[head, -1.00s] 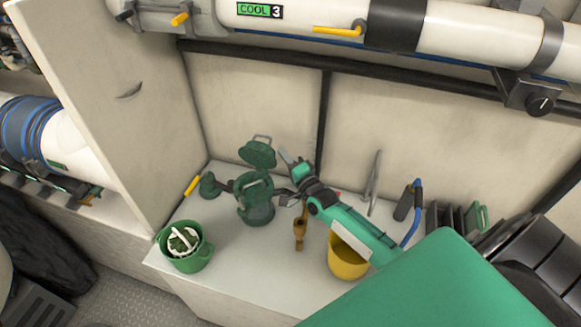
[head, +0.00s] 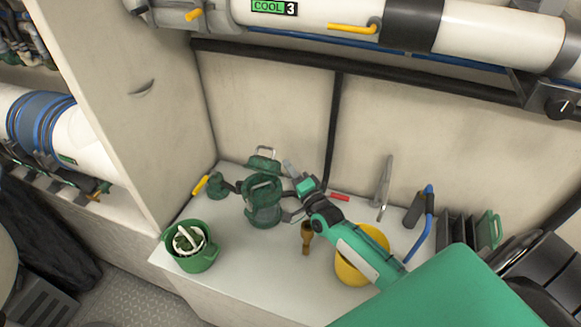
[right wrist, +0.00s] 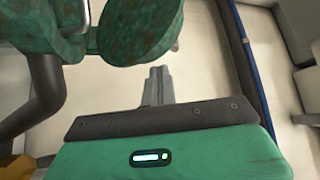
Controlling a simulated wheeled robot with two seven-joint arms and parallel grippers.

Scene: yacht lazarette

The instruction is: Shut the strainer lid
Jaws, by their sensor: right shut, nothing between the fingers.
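The green strainer (head: 264,208) stands on the white counter with its round top open. Its green lid (head: 264,162), with a metal handle on top, stands raised at the back of the rim. My right gripper (head: 288,165) is just right of the lid, shut and empty, its grey fingers pointing up and left. In the right wrist view the shut fingers (right wrist: 157,85) point at mottled green strainer parts (right wrist: 140,30); I cannot tell there whether they touch. My left gripper is out of view.
A green bucket (head: 169,240) with white contents stands at front left. A yellow bucket (head: 350,275) is partly behind my right arm. A brass fitting (head: 307,238) and a red item (head: 340,197) lie nearby. A yellow-handled valve (head: 218,188) sits left of the strainer.

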